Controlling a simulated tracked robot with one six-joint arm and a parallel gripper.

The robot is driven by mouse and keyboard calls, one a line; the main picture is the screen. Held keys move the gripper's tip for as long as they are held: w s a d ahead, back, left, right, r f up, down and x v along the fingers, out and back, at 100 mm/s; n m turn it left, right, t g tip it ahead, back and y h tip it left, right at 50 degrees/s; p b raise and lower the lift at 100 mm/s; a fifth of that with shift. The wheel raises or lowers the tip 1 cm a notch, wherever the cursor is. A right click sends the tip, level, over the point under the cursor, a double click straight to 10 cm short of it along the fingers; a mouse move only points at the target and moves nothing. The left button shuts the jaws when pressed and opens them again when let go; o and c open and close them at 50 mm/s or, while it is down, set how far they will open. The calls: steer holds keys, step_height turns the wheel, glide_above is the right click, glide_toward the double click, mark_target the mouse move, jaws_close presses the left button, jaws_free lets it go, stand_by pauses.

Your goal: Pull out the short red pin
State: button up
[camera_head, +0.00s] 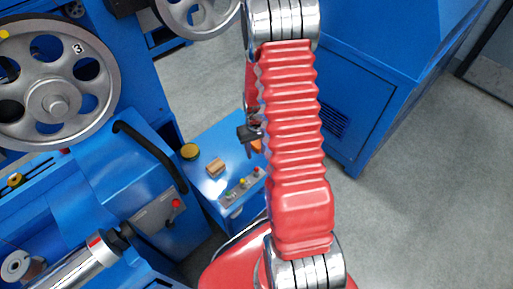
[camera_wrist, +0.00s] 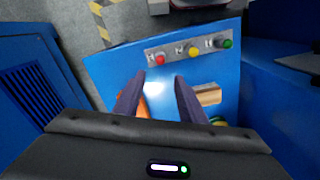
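My gripper (camera_wrist: 160,82) shows in the wrist view with its two dark fingers apart and nothing clasped between the tips. It is above a blue cabinet top (camera_wrist: 115,62). In the head view my gripper (camera_head: 249,135) is partly hidden by my red arm. A red-tipped stick (camera_head: 175,205) stands out from a grey panel on the blue machine at the lower left, well left of my gripper. I cannot tell whether it is the short red pin. A red knob (camera_wrist: 160,59) sits on the cabinet's control strip, beyond the fingertips.
Yellow (camera_wrist: 194,49) and green (camera_wrist: 227,44) knobs share the strip. A brown block (camera_head: 216,167) and a yellow round button (camera_head: 190,151) are on the cabinet. An orange thing (camera_wrist: 143,108) shows beside the left finger. A large pulley (camera_head: 57,104) stands left; floor is clear right.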

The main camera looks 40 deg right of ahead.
mark_target(256, 167)
step_height(256, 167, down, 12)
steer(key=shift+f, duration=0.15)
stand_by(0.7)
steer(key=shift+c, duration=0.3)
jaws_close()
